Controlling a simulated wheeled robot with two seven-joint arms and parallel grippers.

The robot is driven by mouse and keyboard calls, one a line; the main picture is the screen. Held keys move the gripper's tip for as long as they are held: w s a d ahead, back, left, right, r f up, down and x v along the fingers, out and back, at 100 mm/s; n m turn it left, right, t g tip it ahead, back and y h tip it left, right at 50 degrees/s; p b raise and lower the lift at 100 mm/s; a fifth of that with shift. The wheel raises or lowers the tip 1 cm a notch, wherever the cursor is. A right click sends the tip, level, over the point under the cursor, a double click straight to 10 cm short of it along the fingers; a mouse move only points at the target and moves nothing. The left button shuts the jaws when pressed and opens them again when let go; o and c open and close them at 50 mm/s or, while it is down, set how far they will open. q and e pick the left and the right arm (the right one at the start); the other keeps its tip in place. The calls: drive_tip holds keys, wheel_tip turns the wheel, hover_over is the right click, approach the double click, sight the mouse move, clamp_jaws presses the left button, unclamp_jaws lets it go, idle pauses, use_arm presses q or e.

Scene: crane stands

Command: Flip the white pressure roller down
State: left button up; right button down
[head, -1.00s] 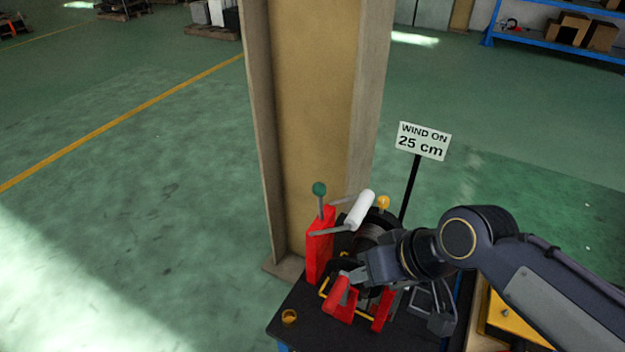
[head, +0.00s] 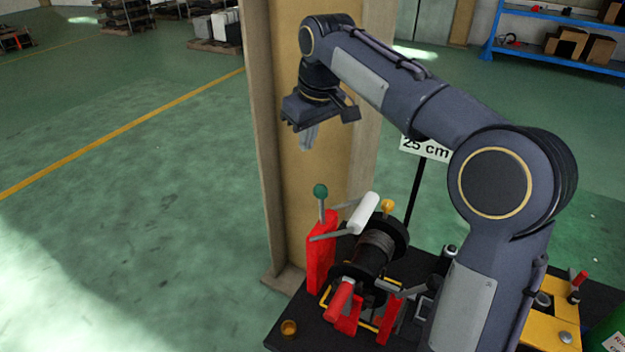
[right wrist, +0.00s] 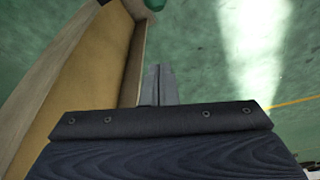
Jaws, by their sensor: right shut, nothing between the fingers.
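The white pressure roller (head: 365,213) is held up on thin grey arms above the dark winch drum (head: 376,247), tilted in the picture. The arms run to a red upright (head: 320,256), which carries a lever with a green knob (head: 320,191). My right gripper (head: 307,138) is shut and empty. It points down, higher in the picture than the roller and apart from it, in front of the tan column. In the right wrist view the shut fingers (right wrist: 159,84) show with nothing between them. The roller is not seen there. My left gripper is not in view.
The tan column (head: 290,90) stands behind the winch. A sign (head: 424,149) on a black post is partly hidden by my right arm. A red handle (head: 339,300), a yellow knob (head: 388,205) and a small brass cup (head: 289,327) are on or near the winch. Open floor lies left.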

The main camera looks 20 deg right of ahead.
idle(0.3)
hover_over(322, 205)
drive_tip(key=w, duration=0.3)
wheel_tip(322, 205, down, 9)
drive_tip(key=shift+a+f+p, duration=0.2)
drive_tip(key=shift+a+p, duration=0.15)
drive_tip(key=shift+a, duration=0.1)
drive_tip(key=shift+w, duration=0.1)
